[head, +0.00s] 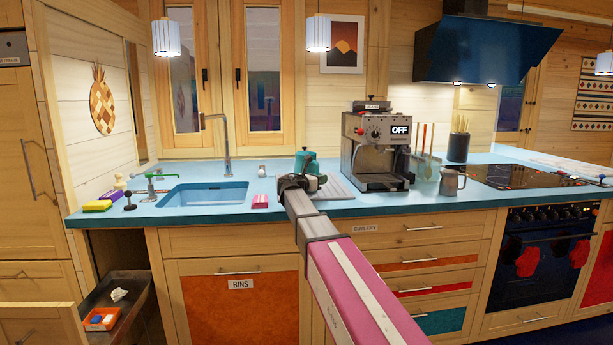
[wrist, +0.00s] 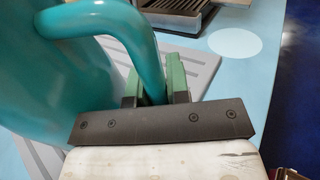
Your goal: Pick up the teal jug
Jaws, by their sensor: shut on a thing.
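The teal jug (head: 307,162) stands on the blue counter, between the sink and the coffee machine, partly hidden by my gripper and arm in the head view. In the wrist view its rounded teal body (wrist: 50,80) fills the left side and its handle (wrist: 148,50) curves down between my fingers. My gripper (wrist: 155,88) is shut on the handle, with a green finger pad on each side of it. In the head view my gripper (head: 303,182) is at the jug's near side. I cannot tell whether the jug's base touches the surface.
A grey ribbed drainer mat (head: 340,191) lies under and beside the jug. The coffee machine (head: 376,150) stands close on the right, with a metal pitcher (head: 452,182) beyond it. The sink (head: 205,194) and a pink sponge (head: 260,201) are on the left. An open drawer (head: 115,305) juts out at lower left.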

